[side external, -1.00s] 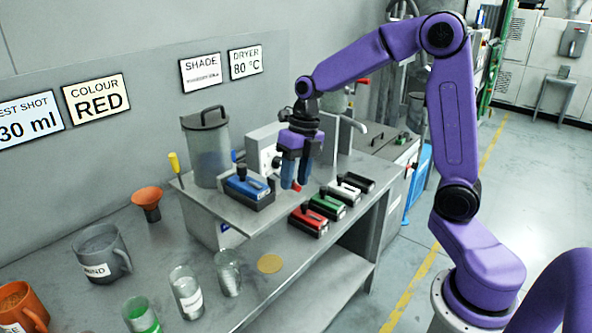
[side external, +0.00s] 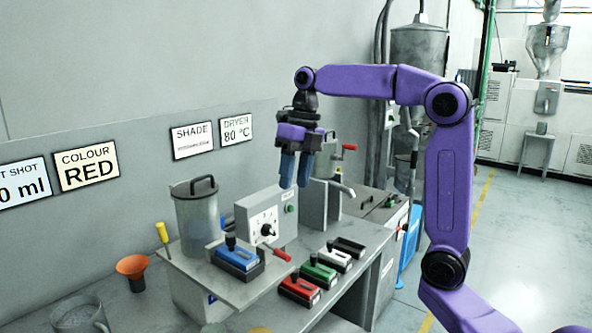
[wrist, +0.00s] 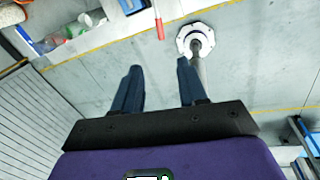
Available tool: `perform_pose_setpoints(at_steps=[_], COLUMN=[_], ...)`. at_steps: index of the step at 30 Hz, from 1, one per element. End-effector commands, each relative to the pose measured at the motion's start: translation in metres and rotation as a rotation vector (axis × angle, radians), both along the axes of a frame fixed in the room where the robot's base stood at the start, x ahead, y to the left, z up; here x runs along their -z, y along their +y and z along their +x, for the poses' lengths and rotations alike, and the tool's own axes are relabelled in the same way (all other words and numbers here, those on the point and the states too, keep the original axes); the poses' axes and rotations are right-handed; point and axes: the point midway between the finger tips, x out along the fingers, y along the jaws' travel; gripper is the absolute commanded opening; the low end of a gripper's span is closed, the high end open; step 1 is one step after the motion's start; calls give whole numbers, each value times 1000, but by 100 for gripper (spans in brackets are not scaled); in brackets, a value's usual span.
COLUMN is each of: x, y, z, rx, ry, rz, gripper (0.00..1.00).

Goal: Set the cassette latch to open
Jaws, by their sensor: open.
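A blue cassette (side external: 237,254) with a black base and knob sits on the raised grey shelf in the side view. A lever with a red handle (side external: 275,253) lies at its right, slanting down to the right; I take it for the cassette latch. A red handle also shows at the top of the wrist view (wrist: 158,24). My gripper (side external: 294,184) points down, well above and slightly right of the lever, touching nothing. In the wrist view its two blue fingers (wrist: 159,66) are apart with nothing between them. The lever's pivot is hard to make out.
A control box (side external: 264,222) with a dial stands behind the lever. Red, green, white and black cassettes (side external: 300,290) line the lower bench at right. A lidded grey canister (side external: 198,215) and a yellow-handled tool (side external: 163,236) stand at left. Air around my gripper is clear.

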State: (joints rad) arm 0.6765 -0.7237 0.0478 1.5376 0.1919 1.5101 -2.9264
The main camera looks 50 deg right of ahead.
Motion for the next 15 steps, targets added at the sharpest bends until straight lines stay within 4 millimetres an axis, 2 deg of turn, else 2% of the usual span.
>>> perform_pose_setpoints(at_steps=[5,14,15], x=[-11,-12,-12], y=[-2,-2,-2], z=[-1,-1,-1], rx=[0,0,0], ry=[1,1,1], rz=[0,0,0], gripper=[42,42,29])
